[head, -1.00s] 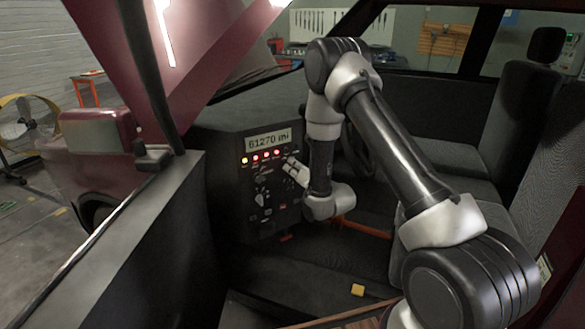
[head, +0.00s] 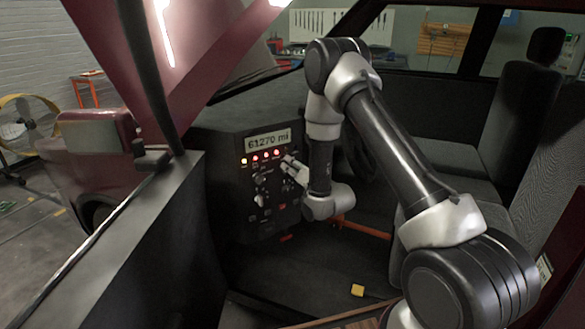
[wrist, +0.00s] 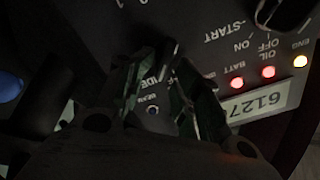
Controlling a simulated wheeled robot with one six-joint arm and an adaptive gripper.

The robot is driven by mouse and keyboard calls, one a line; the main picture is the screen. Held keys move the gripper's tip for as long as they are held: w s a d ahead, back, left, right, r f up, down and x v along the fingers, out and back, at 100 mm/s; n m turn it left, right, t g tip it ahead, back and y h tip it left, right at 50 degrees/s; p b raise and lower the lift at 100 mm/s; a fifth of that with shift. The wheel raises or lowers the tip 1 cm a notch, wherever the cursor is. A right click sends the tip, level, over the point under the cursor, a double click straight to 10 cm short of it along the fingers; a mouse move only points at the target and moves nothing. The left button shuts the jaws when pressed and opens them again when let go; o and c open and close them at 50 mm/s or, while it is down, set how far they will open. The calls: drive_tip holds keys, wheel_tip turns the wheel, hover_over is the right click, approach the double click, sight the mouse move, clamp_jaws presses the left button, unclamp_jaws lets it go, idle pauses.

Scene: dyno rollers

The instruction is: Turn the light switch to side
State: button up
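The black instrument panel (head: 270,190) stands at the middle of the head view, with a lit "61270 mi" display, a row of lamps and several knobs and switches. My gripper (head: 288,163) is at the panel's upper right, just below the display and lamps. In the wrist view the panel appears upside down, and the two fingers of my gripper (wrist: 161,58) stand apart over it. Lettering that seems to read "SIDE" and "BEAM" shows between them. A dark shape (wrist: 168,52) near the fingertips may be the light switch; contact cannot be told.
A large black knob (wrist: 285,12) with START, ON and OFF labels is right of my gripper in the wrist view, near red lamps (wrist: 237,83). The steering wheel (head: 358,150) is behind my arm. The car door (head: 150,240) stands at left, seats at right.

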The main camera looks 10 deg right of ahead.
drive_tip(key=v, duration=1.2)
drive_tip(key=s+d+f+n+g+h, duration=0.1)
drive_tip(key=s+f+n+g+h, duration=0.2)
drive_tip(key=f, duration=0.5)
drive_tip(key=s+d+f+g, duration=0.2)
drive_tip(key=s+f+g, duration=0.2)
drive_tip(key=f+g, duration=0.3)
drive_tip(key=s+d+g+h, duration=0.2)
drive_tip(key=s+d+g, duration=0.1)
drive_tip(key=s, duration=0.2)
drive_tip(key=s+d+r, duration=0.1)
drive_tip(key=s+r, duration=0.6)
drive_tip(key=r, duration=0.5)
drive_tip(key=s+d+r, duration=0.1)
drive_tip(key=s+r, duration=0.6)
drive_tip(key=r, duration=0.6)
drive_tip(key=s+d+r+n, duration=0.1)
drive_tip(key=s+r, duration=0.6)
drive_tip(key=r, duration=0.6)
drive_tip(key=shift+s+d+h, duration=0.3)
drive_tip(key=shift+d+h, duration=0.05)
drive_tip(key=shift+h, duration=0.05)
